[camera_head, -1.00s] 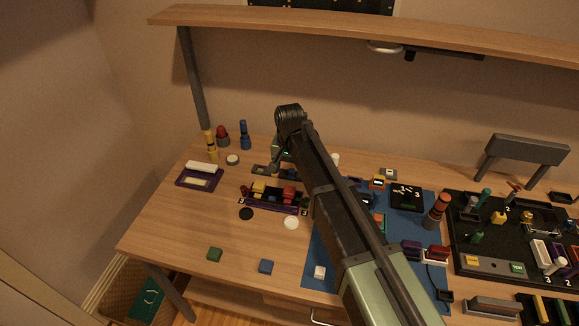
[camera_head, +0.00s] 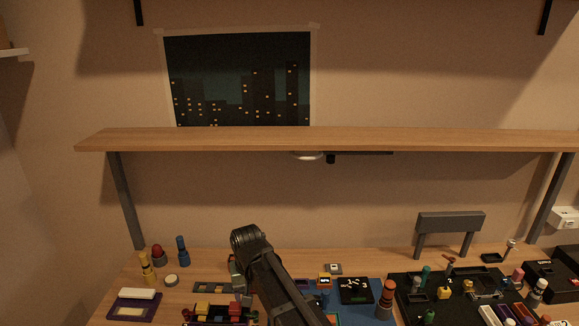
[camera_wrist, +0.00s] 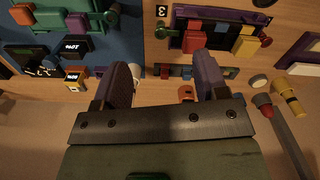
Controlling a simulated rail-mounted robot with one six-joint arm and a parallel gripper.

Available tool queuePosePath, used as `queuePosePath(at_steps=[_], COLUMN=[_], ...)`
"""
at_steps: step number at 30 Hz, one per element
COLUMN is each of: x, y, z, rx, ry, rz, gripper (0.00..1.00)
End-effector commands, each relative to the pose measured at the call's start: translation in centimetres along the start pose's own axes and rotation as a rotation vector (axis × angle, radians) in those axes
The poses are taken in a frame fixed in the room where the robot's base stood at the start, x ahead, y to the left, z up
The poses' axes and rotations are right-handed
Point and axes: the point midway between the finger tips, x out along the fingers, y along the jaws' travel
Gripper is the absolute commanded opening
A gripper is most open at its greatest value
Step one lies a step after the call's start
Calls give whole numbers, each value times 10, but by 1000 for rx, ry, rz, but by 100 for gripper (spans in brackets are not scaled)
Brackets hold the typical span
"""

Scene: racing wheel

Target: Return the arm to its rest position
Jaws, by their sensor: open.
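My arm rises from the bottom middle of the head view, over the left-middle part of the desk. My gripper (camera_wrist: 163,82) shows in the wrist view with its two dark fingers apart and nothing between them. Past the fingers is wooden desk top (camera_wrist: 150,70). In the head view the fingertips are hidden behind my arm or too small to make out.
A wooden shelf (camera_head: 330,140) spans above the desk on grey posts (camera_head: 127,200). A purple tray with coloured blocks (camera_head: 215,313) stands beside my arm. A blue mat (camera_head: 365,314) and a black board (camera_head: 415,306) lie to the right. A grey stand (camera_head: 450,223) is at the back.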

Motion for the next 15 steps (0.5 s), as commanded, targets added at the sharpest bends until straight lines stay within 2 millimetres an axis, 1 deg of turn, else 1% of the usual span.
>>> queuePosePath(at_steps=[1, 2, 3, 5, 6, 9, 11, 12, 15], x=[0, 0, 0, 0, 0, 0, 0, 0, 0], y=[42, 66, 97, 140, 166, 215, 236, 247, 259], z=[39, 56, 80, 116, 139, 185, 199, 201, 201], rx=[3, 5, 15, 48, 80, 191, 252, 279, 308], ry=[0, 0, 0, 0, 0, 0, 0, 0, 0], rz=[0, 0, 0, 0, 0, 0, 0, 0, 0], gripper=[67, 67, 67, 67, 67, 67, 67, 67, 67])
